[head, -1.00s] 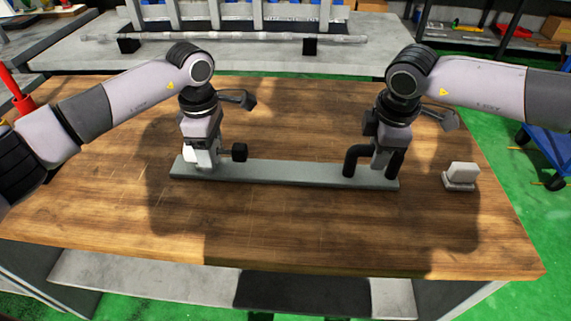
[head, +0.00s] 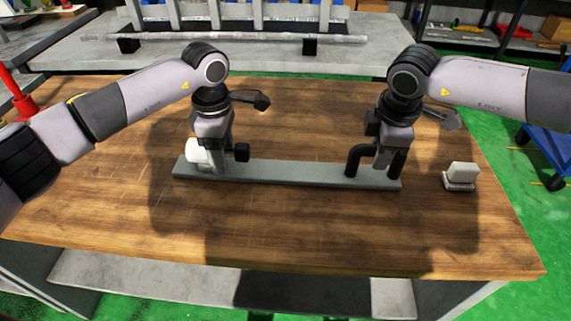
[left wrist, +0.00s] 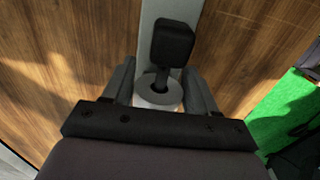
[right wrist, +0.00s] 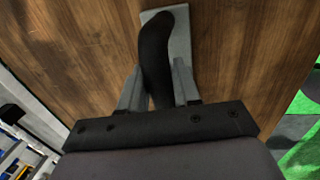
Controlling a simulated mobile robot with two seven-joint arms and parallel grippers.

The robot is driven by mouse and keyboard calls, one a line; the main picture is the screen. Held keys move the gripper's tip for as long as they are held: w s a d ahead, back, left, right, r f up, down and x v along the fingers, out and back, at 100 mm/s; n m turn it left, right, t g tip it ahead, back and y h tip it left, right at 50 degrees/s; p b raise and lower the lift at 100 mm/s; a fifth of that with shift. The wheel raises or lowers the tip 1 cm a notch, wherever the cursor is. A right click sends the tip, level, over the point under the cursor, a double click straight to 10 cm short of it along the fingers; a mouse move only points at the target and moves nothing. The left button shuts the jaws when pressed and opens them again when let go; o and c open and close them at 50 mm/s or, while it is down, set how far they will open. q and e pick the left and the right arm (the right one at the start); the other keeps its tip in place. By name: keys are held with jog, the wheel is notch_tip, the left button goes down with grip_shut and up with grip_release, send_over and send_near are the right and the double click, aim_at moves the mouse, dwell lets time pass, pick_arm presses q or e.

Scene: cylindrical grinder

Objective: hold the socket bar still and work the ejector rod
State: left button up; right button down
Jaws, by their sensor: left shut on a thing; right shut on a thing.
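The grey socket bar (head: 290,173) lies flat along the table, with a bent black handle (head: 355,158) at its right end. My right gripper (head: 382,165) is shut on this handle, which runs between its fingers in the right wrist view (right wrist: 155,60). At the bar's left end are a white round part (head: 197,151) and the ejector rod with a black knob (head: 241,152). My left gripper (head: 213,166) is shut on the rod's assembly there. The exact grip is partly hidden.
A small white block on a base (head: 461,176) stands on the wooden table (head: 300,225) right of the bar. A red object (head: 18,100) stands at the far left edge. A grey machine bed (head: 270,50) is behind. The table's front is clear.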

aim_at(241, 147)
pick_arm(q)
jog(key=shift+s+d+r, duration=0.1)
jog(key=shift+d+r, duration=0.05)
jog(key=shift+d, duration=0.75)
pick_arm(e)
jog(key=shift+s+a+r, duration=0.1)
jog(key=shift+s+a, duration=0.05)
jog(key=shift+a, duration=0.45)
pick_arm(q)
jog(key=shift+d, duration=0.1)
grip_shut()
jog(key=shift+d, duration=0.45)
pick_arm(e)
jog(key=shift+d, duration=0.15)
pick_arm(q)
jog(key=shift+d, duration=0.35)
pick_arm(e)
jog(key=shift+d, duration=0.1)
pick_arm(q)
jog(key=shift+d, duration=0.4)
jog(key=o, duration=0.8)
grip_release()
pick_arm(e)
jog(key=shift+d, duration=0.1)
